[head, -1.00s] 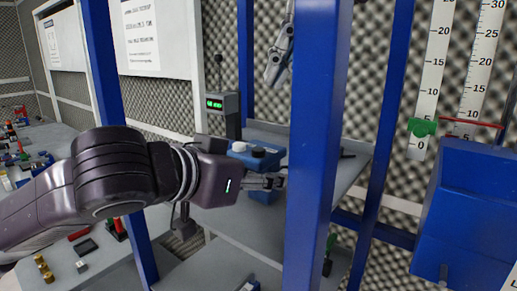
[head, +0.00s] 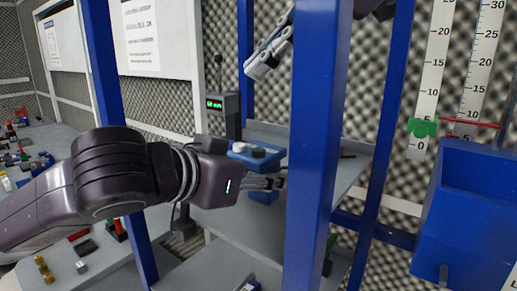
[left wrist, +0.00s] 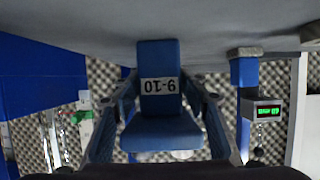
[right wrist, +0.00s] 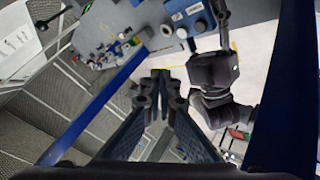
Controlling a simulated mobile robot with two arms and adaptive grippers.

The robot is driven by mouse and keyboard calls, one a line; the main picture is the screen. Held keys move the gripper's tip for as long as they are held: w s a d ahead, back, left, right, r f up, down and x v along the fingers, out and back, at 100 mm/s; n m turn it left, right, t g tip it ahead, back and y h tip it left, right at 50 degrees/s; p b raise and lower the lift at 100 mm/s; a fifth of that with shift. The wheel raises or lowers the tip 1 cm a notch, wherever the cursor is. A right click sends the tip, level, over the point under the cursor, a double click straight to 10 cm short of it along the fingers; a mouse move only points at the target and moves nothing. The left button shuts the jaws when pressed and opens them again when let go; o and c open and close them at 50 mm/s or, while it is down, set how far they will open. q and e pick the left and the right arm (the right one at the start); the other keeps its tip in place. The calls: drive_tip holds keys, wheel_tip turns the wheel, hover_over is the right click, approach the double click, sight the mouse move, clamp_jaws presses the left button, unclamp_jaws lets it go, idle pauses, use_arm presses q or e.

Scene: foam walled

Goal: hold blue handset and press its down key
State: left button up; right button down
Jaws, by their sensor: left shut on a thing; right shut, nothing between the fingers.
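The blue handset (head: 263,165) is held upright in my left gripper (head: 272,183), over the grey shelf. On its top are a white key (head: 239,147) and a dark key (head: 258,152); I cannot read which is the down key. In the left wrist view the handset (left wrist: 160,125) sits between the left fingers, with a label that appears upside down. My right gripper (head: 263,58) is shut and empty, above and apart from the handset. In the right wrist view the shut fingertips (right wrist: 157,88) are below the handset (right wrist: 190,14) in the picture.
A blue post (head: 312,150) stands right of the handset, and another (head: 115,110) crosses my left arm's area. A display box with green digits (head: 222,108) stands behind. A blue bin (head: 465,220) is at right. The grey shelf (head: 340,178) has free room.

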sight(258, 152)
drive_tip(key=shift+f, duration=0.1)
drive_tip(key=shift+f, duration=4.35)
drive_tip(key=shift+f, duration=0.4)
